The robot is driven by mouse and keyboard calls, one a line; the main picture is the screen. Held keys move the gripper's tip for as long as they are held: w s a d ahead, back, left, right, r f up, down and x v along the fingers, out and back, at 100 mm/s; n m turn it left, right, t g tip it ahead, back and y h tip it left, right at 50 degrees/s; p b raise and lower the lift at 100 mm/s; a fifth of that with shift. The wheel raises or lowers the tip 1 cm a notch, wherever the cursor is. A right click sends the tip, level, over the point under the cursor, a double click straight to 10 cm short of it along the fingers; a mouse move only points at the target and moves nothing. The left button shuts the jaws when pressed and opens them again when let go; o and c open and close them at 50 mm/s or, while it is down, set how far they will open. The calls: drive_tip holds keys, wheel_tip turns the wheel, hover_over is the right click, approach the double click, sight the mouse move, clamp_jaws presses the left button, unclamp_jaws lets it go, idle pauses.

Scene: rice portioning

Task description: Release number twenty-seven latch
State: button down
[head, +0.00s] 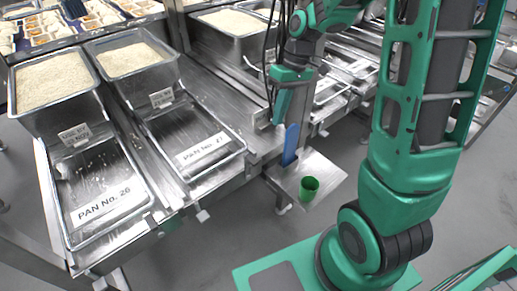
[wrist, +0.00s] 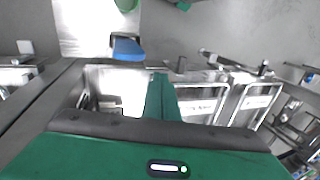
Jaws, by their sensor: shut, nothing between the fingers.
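The tray labelled PAN No. 27 (head: 204,150) slopes down from a rice pan (head: 134,58) in the head view. A small pale block (head: 202,215) sticks out of the rail at its front end; I cannot tell for certain whether it is the number twenty-seven latch. My gripper (head: 278,119) hangs to the right of this tray, pointing down, apart from the block. It is shut and empty. In the wrist view its closed green fingers (wrist: 160,82) stand over a metal tray bay, and no number twenty-seven label is readable there.
The PAN No. 26 tray (head: 99,195) lies left of it. A blue upright piece (head: 290,146) and a green cup (head: 309,188) stand at a small metal shelf (head: 325,170) near my gripper. Further trays (wrist: 252,103) lie beyond. Grey floor is open in front of the rail.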

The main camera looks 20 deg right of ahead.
drive_tip(key=shift+w+a+f, duration=0.15)
drive_tip(key=shift+w+a, duration=0.05)
drive_tip(key=s+a+f, duration=0.2)
drive_tip(key=a+f, duration=0.4)
drive_tip(key=f, duration=0.4)
drive_tip(key=shift+a+f, duration=0.15)
drive_tip(key=shift+a, duration=0.1)
drive_tip(key=shift+s, duration=0.1)
idle(0.4)
